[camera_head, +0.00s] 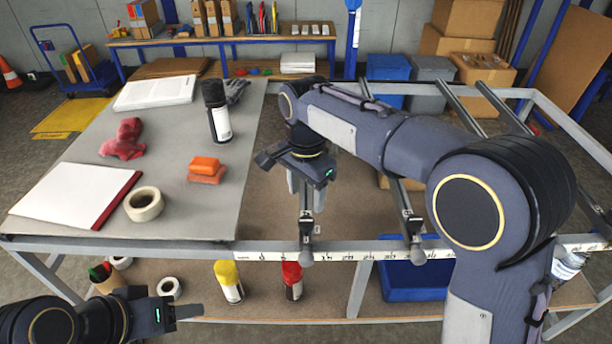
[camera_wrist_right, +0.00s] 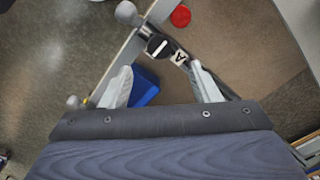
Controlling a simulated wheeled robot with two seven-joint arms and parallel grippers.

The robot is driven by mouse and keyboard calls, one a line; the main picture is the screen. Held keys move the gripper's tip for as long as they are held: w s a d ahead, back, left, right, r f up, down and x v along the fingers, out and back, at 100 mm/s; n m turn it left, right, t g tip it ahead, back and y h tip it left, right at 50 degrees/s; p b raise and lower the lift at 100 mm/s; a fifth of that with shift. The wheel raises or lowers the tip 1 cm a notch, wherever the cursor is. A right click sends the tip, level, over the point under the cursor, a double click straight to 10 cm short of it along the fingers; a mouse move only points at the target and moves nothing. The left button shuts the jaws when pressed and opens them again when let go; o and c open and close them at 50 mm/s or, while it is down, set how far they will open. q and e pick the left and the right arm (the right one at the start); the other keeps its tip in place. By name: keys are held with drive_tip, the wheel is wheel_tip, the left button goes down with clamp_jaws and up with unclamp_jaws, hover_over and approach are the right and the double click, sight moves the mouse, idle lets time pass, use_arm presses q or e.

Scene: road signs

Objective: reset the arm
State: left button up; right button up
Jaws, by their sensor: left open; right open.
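My right arm reaches across the frame table from the right in the head view. My right gripper (camera_head: 306,198) points down over the opening beside the grey board and is open and empty. The right wrist view shows its two pale fingers (camera_wrist_right: 162,78) spread apart, with a table rail and the floor below them. My left gripper (camera_head: 184,312) is low at the left, in front of the table's front edge. It is open, seen from the side, and holds nothing visible.
The grey board (camera_head: 190,215) carries a black spray can (camera_head: 217,110), red cloth (camera_head: 124,139), orange block (camera_head: 206,168), tape roll (camera_head: 144,204) and red-edged white panel (camera_head: 70,198). Yellow (camera_head: 229,282) and red (camera_head: 292,281) bottles and a blue bin (camera_head: 412,285) stand below.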

drive_tip(key=s+d+r+n+t+y, duration=0.15)
drive_tip(key=s+d, duration=0.25)
drive_tip(key=d, duration=0.4)
drive_tip(key=s+d+r+n+y, duration=0.1)
drive_tip(key=s+d+r+y, duration=0.1)
drive_tip(key=s+d, duration=0.35)
drive_tip(key=s+d+f+n+t, duration=0.2)
drive_tip(key=s+d+f, duration=0.1)
drive_tip(key=s, duration=0.4)
drive_tip(key=s+d+f+n+t, duration=0.2)
drive_tip(key=s+d+f+n, duration=0.1)
drive_tip(key=s, duration=0.5)
drive_tip(key=shift+d, duration=0.5)
